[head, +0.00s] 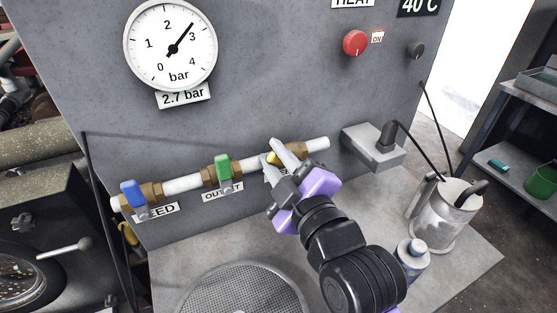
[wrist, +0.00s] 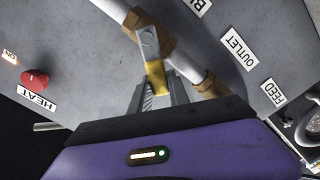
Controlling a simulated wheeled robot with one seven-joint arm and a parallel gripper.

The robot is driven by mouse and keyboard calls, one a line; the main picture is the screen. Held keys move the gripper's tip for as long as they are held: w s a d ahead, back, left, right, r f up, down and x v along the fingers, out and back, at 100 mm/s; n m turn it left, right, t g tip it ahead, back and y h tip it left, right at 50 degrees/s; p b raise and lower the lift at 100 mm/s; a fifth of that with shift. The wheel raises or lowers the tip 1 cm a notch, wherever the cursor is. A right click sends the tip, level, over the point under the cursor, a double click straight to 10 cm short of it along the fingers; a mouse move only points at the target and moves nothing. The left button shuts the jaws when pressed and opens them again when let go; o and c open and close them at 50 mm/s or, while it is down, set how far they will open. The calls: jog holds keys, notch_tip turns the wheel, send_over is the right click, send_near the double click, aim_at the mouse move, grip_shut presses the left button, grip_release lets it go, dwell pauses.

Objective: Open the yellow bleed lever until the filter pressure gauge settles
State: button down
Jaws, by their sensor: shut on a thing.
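The yellow bleed lever (wrist: 157,78) is between the fingers of my gripper (wrist: 160,95) in the wrist view; the fingers are shut on it. In the head view only a small yellow part of the lever (head: 272,158) shows beside my gripper (head: 280,155), which covers the rest and most of its label. The lever sits on a brass valve at the right end of the white pipe. The round pressure gauge (head: 170,46) has its needle between 2 and 4, near 3, and the plate below it (head: 183,96) reads 2.7 bar.
On the same pipe are a blue lever (head: 133,193) labelled FEED and a green lever (head: 223,167) labelled OUTLET. A red knob (head: 355,42) is above right. A metal jug (head: 444,213), a bottle (head: 411,258) and a round sieve (head: 240,290) stand on the bench below.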

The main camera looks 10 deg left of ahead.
jog(key=shift+a+f+n, duration=0.1)
jog(key=shift+f+n, duration=0.05)
jog(key=shift+n, duration=0.15)
dwell(0.4)
jog(key=c, duration=1.2)
grip_release()
jog(key=shift+s, duration=0.1)
jog(key=shift+c, duration=0.2)
jog(key=shift+f, duration=0.1)
